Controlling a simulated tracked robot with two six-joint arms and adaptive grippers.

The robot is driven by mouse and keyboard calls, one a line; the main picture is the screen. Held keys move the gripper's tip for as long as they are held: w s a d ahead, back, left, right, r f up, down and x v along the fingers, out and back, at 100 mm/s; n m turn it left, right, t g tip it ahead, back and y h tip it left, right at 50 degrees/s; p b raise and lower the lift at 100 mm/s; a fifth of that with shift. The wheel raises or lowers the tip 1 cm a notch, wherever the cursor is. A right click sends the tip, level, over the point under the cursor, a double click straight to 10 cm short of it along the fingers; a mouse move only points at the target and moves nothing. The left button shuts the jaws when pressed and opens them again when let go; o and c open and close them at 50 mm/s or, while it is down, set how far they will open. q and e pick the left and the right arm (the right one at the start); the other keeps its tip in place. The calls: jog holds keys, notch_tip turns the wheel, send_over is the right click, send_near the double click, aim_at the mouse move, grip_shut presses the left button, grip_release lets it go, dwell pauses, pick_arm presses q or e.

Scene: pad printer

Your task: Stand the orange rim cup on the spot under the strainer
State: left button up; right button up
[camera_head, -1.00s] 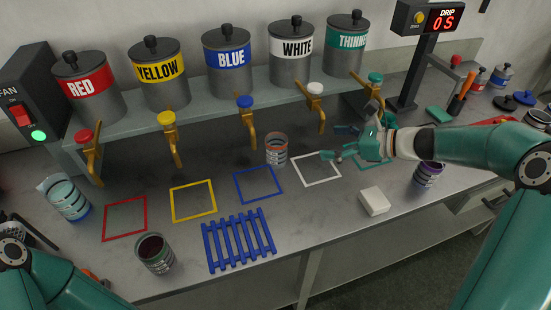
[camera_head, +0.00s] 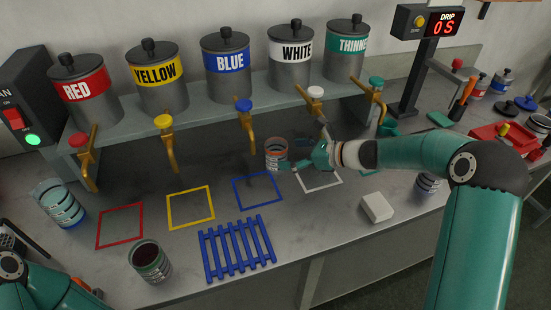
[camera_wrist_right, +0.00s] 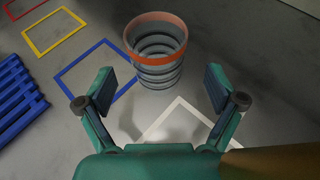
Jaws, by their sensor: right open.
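The orange rim cup (camera_head: 276,153), grey with dark bands, stands upright on the bench behind the blue and white squares. It also shows in the right wrist view (camera_wrist_right: 157,58), straight ahead of my fingers. My right gripper (camera_head: 294,163) is open and empty, just right of the cup. In the wrist view its two fingertips (camera_wrist_right: 160,90) are spread to either side of the cup's line, with no visible contact. I cannot clearly make out the strainer; my right arm covers part of the bench there.
Taps hang from the tanks behind, including the blue tap (camera_head: 246,125) and white tap (camera_head: 319,108). A blue rack (camera_head: 237,248), a cup of dark liquid (camera_head: 150,262) and a white block (camera_head: 377,207) stand in front. The blue square (camera_head: 257,190) is empty.

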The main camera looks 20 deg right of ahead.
aim_at(276, 153)
jog(key=shift+p+x, duration=0.3)
jog(key=shift+x, duration=2.35)
jog(key=shift+s+a+r, duration=0.1)
jog(key=c, duration=1.3)
jog(key=shift+r, duration=0.15)
